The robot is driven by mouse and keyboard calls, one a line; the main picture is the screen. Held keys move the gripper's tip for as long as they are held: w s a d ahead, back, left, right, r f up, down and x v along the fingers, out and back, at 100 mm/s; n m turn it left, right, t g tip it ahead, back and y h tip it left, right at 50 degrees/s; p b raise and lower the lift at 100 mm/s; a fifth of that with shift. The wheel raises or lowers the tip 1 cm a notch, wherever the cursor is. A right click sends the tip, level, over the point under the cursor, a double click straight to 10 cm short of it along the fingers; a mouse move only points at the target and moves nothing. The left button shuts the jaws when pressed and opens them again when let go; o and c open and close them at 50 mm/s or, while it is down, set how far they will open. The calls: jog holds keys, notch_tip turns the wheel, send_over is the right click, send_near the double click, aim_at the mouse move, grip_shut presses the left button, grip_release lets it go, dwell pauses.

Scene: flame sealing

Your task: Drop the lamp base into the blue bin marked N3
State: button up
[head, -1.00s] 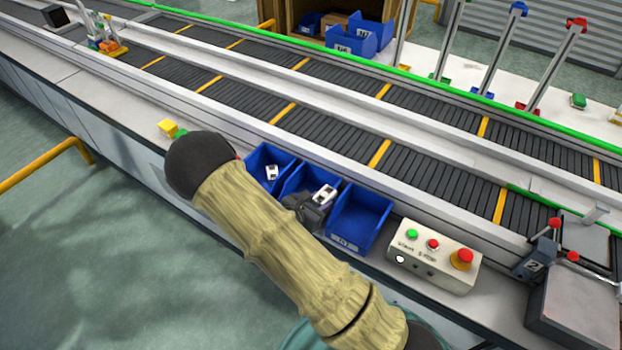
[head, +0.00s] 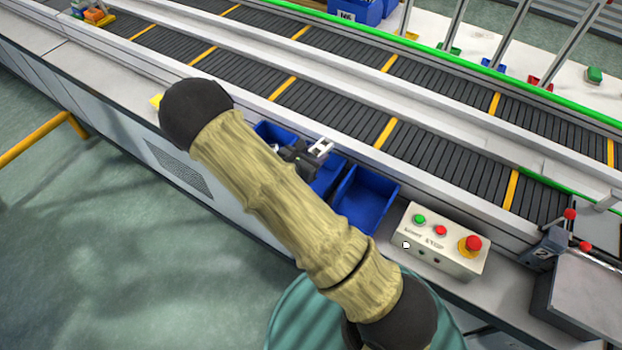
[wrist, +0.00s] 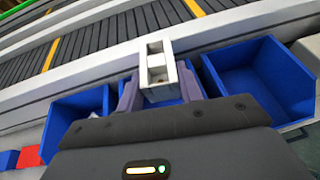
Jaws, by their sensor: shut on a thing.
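My gripper (head: 308,155) is shut on a small white lamp base (head: 321,147) with square openings. In the wrist view the lamp base (wrist: 157,65) stands up between the two grey fingers. It is held above the row of blue bins, over or near the middle bin (head: 330,178). The left bin (wrist: 72,112) shows a small pale thing inside, partly hidden by my gripper. The right bin (head: 366,203) looks empty; it also shows in the wrist view (wrist: 260,80). No N3 mark is legible on these bins, and my arm hides part of them.
A control box (head: 445,240) with green and red buttons stands right of the bins. The conveyor (head: 340,107) runs behind them with a raised rail between. Another blue bin (head: 355,12) with a label stands across the conveyor. A lever station (head: 548,250) is at the right.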

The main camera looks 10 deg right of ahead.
jog(key=f+b, duration=0.2)
jog(key=f, duration=0.1)
jog(key=f+b, duration=0.1)
jog(key=f, duration=0.1)
jog(key=shift+a+f, duration=0.2)
jog(key=shift+a, duration=0.1)
jog(key=o, duration=1.1)
jog(key=shift+d, duration=0.1)
jog(key=b+v, duration=0.1)
jog(key=v, duration=1.6)
jog(key=shift+s, duration=0.3)
jog(key=shift+r, duration=0.1)
